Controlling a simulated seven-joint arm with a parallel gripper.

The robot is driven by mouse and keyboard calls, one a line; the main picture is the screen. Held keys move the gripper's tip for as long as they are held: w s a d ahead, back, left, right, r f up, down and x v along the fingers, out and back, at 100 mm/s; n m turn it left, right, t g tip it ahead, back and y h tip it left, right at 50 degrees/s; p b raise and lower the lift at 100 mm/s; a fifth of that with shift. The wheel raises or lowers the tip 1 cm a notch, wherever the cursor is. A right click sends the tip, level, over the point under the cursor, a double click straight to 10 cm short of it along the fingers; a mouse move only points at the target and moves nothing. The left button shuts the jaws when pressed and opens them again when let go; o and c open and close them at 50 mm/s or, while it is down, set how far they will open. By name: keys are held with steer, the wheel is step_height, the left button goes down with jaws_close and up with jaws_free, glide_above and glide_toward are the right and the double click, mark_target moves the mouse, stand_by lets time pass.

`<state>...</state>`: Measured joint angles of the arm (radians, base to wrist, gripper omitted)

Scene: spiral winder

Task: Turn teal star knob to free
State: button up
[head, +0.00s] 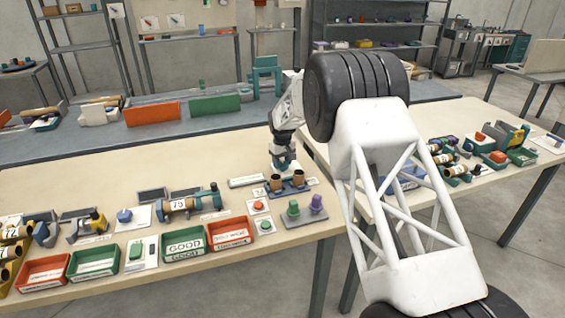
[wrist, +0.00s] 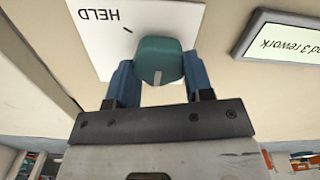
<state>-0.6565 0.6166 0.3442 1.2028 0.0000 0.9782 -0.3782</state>
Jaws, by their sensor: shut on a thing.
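The teal star knob (wrist: 160,60) sits on a white card (wrist: 92,40) in the wrist view. The card carries the word HELD, upside down in this view, and a short black mark stands between the word and the knob. A small pale line shows on the knob's side facing my wrist. My gripper (wrist: 158,85) has its two blue fingers shut on the knob, one on each side. In the head view my gripper (head: 284,161) is low over the far part of the table; I cannot make out the knob there.
A framed display (wrist: 290,45) ending in "3 rework" lies right of the card. In the head view, two brown cups (head: 298,178) stand just in front of my gripper. Green and purple pegs (head: 317,204) and labelled trays (head: 183,243) lie nearer.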

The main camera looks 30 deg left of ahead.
mark_target(282, 162)
steer(key=shift+n, duration=0.5)
steer(key=o, duration=0.9)
steer(key=shift+r, duration=3.9)
